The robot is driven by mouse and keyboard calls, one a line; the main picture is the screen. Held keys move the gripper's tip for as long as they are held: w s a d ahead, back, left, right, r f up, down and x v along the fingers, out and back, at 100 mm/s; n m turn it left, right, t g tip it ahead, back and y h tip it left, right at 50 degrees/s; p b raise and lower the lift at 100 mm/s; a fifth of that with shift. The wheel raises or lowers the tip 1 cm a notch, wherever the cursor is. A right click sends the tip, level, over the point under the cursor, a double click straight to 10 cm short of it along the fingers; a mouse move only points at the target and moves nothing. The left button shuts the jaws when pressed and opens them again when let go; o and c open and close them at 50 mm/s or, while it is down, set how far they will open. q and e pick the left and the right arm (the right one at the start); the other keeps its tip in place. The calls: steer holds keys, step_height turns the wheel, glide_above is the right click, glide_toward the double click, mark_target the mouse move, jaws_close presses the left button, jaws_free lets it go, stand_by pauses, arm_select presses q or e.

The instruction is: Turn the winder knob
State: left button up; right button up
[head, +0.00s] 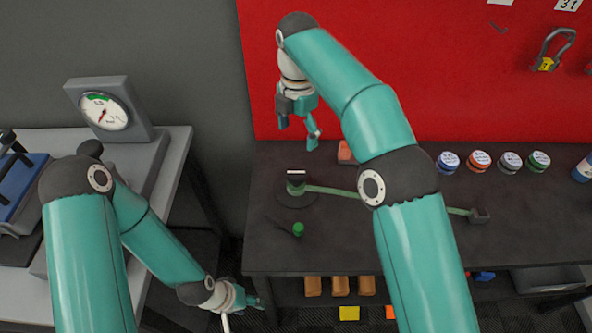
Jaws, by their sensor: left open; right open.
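A small green knob (298,229) stands on the dark bench, just in front of a round dark base with a green post (296,187). A thin green strip (330,191) runs right from the post, passes behind my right arm and ends at a small dark block (479,214). I cannot tell for certain which part is the winder. My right gripper (298,133) is open and empty, fingers down, above the bench's back left, behind the post and apart from it. My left gripper (243,311) is open at the lower middle, left of the bench and away from the knob.
A gauge (104,111) stands on the grey table (165,185) at left. Several small jars (479,160) line the back right of the bench (400,262) before a red board (450,90) with a padlock (547,64). An orange block (345,152) sits behind the post. Several blocks (340,286) lie below the bench top.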

mark_target(296, 172)
step_height(296, 172, down, 14)
steer(key=shift+a+b, duration=0.1)
steer(key=shift+b, duration=0.7)
steer(key=c, duration=1.2)
steer(key=shift+o, duration=0.2)
